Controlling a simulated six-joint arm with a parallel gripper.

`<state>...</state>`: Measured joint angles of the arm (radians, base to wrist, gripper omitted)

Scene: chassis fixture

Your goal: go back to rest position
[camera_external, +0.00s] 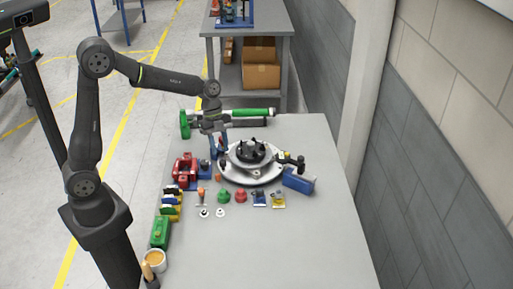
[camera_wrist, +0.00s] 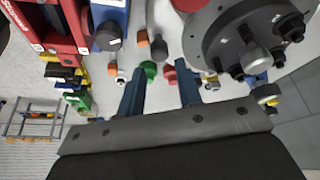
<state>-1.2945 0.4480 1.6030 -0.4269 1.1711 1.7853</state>
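My gripper (camera_external: 218,147) hangs above the grey table, at the left rear edge of the round metal fixture (camera_external: 236,176). Its two blue fingers stand apart in the wrist view (camera_wrist: 160,84), with nothing visibly held between them. The fixture carries a dark hub (camera_external: 250,151) with several black studs. In the wrist view the hub (camera_wrist: 222,40) fills the upper right. My arm is raised and bent, reaching from the left over the table.
A red block (camera_external: 184,171), green knob (camera_external: 223,196), red knob (camera_external: 240,195) and several small parts lie in front and left of the fixture. A blue box (camera_external: 299,182) lies right. A green-and-white tube (camera_external: 248,113) lies behind. The table's front right (camera_external: 300,245) is clear.

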